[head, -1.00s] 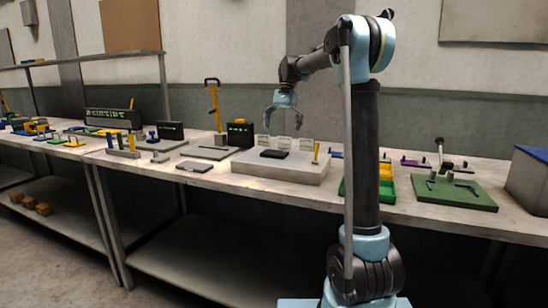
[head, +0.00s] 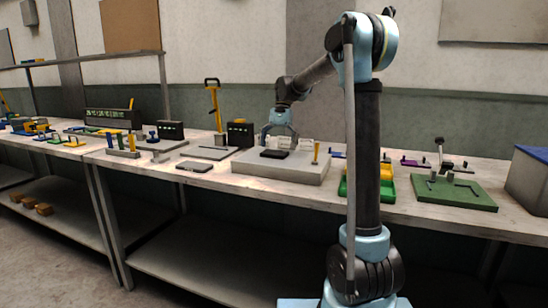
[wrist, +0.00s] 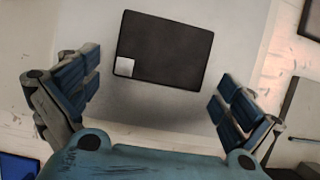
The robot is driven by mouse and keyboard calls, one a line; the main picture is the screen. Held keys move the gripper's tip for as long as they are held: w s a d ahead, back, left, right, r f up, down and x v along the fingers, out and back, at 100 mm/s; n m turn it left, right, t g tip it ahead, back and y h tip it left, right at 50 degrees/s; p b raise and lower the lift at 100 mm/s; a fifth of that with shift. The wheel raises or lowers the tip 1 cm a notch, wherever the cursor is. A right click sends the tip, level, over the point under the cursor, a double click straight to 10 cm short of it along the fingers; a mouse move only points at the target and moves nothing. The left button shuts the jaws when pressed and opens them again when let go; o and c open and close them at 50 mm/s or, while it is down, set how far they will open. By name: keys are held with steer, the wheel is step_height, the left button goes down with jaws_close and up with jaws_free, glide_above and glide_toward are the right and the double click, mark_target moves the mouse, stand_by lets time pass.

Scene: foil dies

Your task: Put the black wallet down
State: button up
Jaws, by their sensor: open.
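The black wallet (wrist: 165,45) lies flat on the pale raised block (head: 255,167) on the bench, and has a small light square at one corner in the wrist view. It shows as a small dark slab in the head view (head: 274,154). My gripper (wrist: 155,95) is open and empty, with its fingers spread wide. In the head view my gripper (head: 279,140) is just above and behind the wallet. In the wrist view the wallet is beyond the fingertips and apart from them.
Small white cards (head: 305,144) stand on the block behind the wallet, and a yellow-handled tool (head: 316,153) stands at its right. Green and yellow bins (head: 388,190) are to the right. A flat grey plate (head: 195,166) lies left of the block.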

steer(key=c, duration=1.1)
steer(key=shift+r, duration=0.1)
step_height(320, 180, up, 10)
